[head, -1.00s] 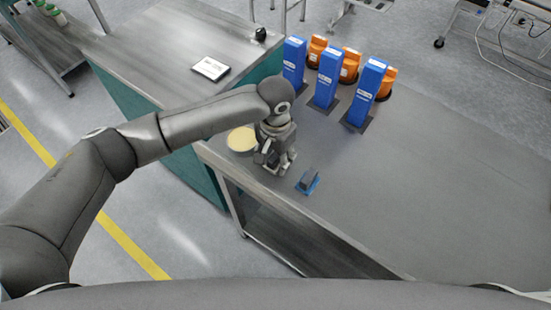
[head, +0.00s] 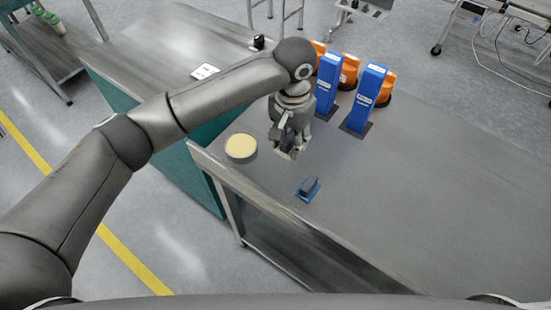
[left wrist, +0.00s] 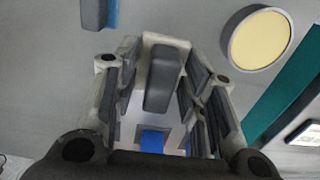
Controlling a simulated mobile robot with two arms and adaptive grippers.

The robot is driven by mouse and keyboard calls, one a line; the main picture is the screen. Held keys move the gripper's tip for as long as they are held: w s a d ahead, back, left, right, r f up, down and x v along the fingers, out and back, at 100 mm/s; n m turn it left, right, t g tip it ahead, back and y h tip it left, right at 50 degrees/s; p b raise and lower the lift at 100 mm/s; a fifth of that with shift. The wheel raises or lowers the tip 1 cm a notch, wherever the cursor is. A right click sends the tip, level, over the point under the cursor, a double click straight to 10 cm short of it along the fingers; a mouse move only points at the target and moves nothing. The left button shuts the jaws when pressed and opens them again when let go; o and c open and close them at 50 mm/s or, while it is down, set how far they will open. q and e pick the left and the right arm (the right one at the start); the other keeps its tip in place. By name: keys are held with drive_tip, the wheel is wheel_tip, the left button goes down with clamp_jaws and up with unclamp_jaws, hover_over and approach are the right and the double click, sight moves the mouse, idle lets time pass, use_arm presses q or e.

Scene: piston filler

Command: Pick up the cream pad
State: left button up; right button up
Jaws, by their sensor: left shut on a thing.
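The cream pad, an off-white slab with a grey block-shaped handle (left wrist: 164,80), is between the fingers of my left gripper (left wrist: 160,88). The gripper is shut on the handle, and the off-white base shows around it in the left wrist view. In the head view my left gripper (head: 285,145) is over the table near its left edge, with only a pale bit of the pad showing below the fingers. It appears raised above the table. My right gripper is not in view.
A blue pad with a dark handle (head: 308,188) lies on the grey table (head: 440,190). A round dish with a pale yellow top (head: 240,147) stands left of the gripper. Blue towers (head: 366,97) and orange units (head: 387,86) stand behind. The table's right side is clear.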

use_arm(q)
drive_tip(key=w+d+r+b, duration=0.2)
drive_tip(key=w+d+r, duration=0.2)
drive_tip(key=d, duration=0.5)
drive_tip(key=shift+d+r, duration=0.2)
drive_tip(key=shift+r, duration=0.4)
drive_tip(key=shift+w, duration=0.1)
